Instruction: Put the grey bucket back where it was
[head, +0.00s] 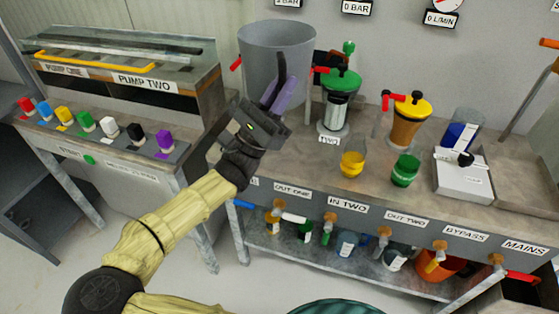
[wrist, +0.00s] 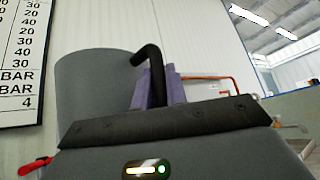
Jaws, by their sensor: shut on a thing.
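The grey bucket (head: 262,62) is upright at the left end of the pump bench in the head view, its open rim facing up. My gripper (head: 283,86), with purple fingers, is in front of it and shut on its black handle. In the wrist view the bucket (wrist: 95,85) fills the left, and the black handle (wrist: 148,56) bends down between the purple fingers (wrist: 165,88). The gripper hides part of the bucket's base, so I cannot tell whether it touches the bench.
Right of the bucket stand a green-topped pump (head: 339,88) and a yellow-topped pump (head: 408,118). A yellow cup (head: 352,164) and a green cup (head: 405,171) stand nearer the bench front. A console with coloured switches (head: 105,130) is at left, across a gap.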

